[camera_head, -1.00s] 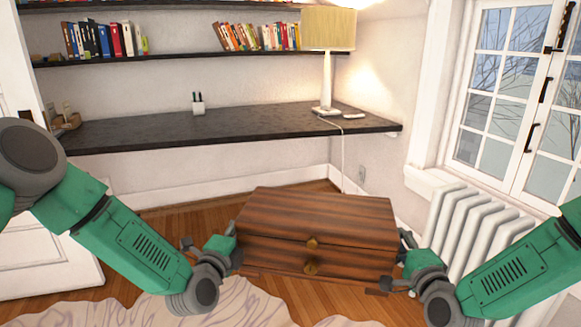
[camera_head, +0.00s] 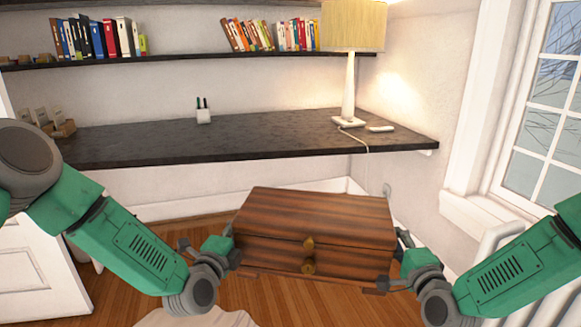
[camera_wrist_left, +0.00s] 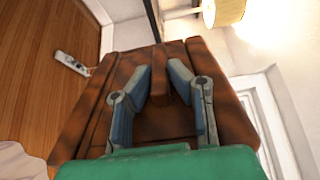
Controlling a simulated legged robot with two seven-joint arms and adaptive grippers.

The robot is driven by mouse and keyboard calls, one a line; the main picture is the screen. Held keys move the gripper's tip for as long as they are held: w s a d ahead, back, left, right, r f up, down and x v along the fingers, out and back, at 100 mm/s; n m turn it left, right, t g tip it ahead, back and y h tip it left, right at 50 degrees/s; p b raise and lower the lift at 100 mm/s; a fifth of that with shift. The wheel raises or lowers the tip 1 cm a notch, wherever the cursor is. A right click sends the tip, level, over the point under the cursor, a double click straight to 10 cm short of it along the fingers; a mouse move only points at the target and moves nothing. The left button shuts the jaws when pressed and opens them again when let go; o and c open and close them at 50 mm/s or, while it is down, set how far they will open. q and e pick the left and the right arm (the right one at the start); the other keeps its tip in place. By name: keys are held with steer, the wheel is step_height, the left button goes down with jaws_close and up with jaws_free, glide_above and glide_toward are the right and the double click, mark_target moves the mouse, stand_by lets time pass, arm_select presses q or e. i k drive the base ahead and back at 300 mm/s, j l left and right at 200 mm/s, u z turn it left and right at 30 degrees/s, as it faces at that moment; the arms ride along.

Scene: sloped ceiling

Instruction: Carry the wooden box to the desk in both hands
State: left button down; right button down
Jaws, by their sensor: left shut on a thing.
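The brown wooden box (camera_head: 318,215), with brass-coloured fittings on its front, is level between my two arms, low in front of the desk. The dark desk (camera_head: 250,148) runs along the back wall, higher up and beyond the box. My left gripper (camera_head: 212,250) is at the box's left end. In the left wrist view, its fingers (camera_wrist_left: 163,85) close on a wooden bar on the box (camera_wrist_left: 225,105). My right gripper (camera_head: 400,262) is at the box's right end; its fingertips are partly hidden and their grip is unclear.
A lamp (camera_head: 349,85) and a small white object (camera_head: 381,129) stand at the desk's right. A pen cup (camera_head: 203,112) and a wooden organiser (camera_head: 55,128) are further left. The desk's middle is largely clear. Shelves of books hang above; a window and radiator are at right.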

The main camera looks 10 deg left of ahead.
mark_target(238, 134)
steer(key=i, duration=1.7)
steer(key=u, duration=0.75)
